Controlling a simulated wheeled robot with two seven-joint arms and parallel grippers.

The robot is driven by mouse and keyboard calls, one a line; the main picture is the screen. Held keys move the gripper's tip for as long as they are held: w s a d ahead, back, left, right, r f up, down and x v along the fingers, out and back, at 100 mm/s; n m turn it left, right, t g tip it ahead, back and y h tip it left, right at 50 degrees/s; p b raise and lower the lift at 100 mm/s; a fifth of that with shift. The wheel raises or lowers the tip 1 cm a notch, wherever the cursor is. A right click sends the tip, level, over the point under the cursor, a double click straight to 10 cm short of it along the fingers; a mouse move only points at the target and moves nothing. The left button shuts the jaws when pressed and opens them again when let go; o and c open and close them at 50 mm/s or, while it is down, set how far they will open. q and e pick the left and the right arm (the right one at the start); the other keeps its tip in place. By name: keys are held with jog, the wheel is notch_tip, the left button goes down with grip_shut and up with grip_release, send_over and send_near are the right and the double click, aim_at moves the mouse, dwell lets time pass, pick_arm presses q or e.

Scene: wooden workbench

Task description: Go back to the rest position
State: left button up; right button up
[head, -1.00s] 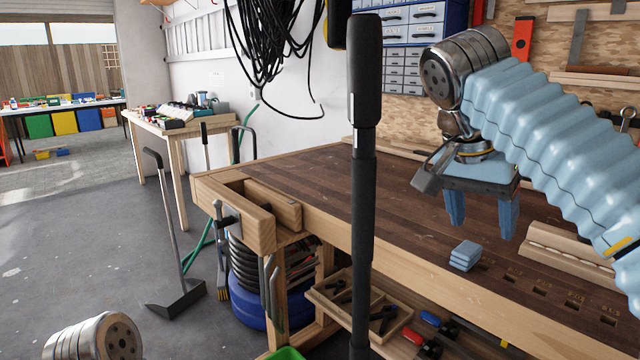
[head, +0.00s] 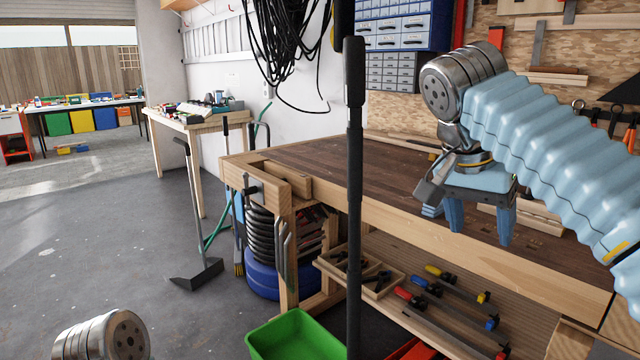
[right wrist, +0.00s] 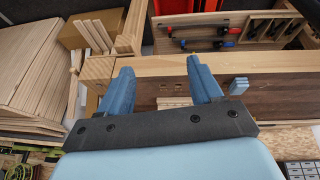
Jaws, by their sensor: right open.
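My right gripper (head: 479,232) hangs with its two blue fingers pointing down, spread apart with nothing between them. In the head view it overlaps the front part of the workbench (head: 330,160). The right wrist view shows the same open fingers (right wrist: 160,70). My left gripper is out of view; only a metal joint of mine shows at the bottom left.
A green bin (head: 297,337) stands on the floor before the bench. Clamps (head: 440,274) and a wooden tray (head: 385,285) lie on the lower shelf. A long-handled tool (head: 195,200) stands at the left, near a side table (head: 200,120). The floor at left is clear.

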jog(key=w+a+f+n+y, duration=0.1)
jog(key=w+a+f+n, duration=0.15)
jog(key=w+f, duration=0.4)
jog(key=w+a+f+n, duration=0.2)
jog(key=w+a+f, duration=0.1)
jog(key=f, duration=0.7)
jog(key=s+a+f+n+g+y, duration=0.1)
jog(key=a+f+n+y, duration=0.15)
jog(key=f, duration=1.05)
jog(key=s+a+f+n+g+y, duration=0.1)
jog(key=a+f+n+y, duration=0.15)
jog(key=f, duration=1.05)
jog(key=s+a+f+m+y, duration=0.1)
jog(key=s+f+m+y, duration=0.1)
jog(key=s+f, duration=1.9)
jog(key=shift+s+a+f, duration=0.15)
jog(key=shift+f, duration=0.2)
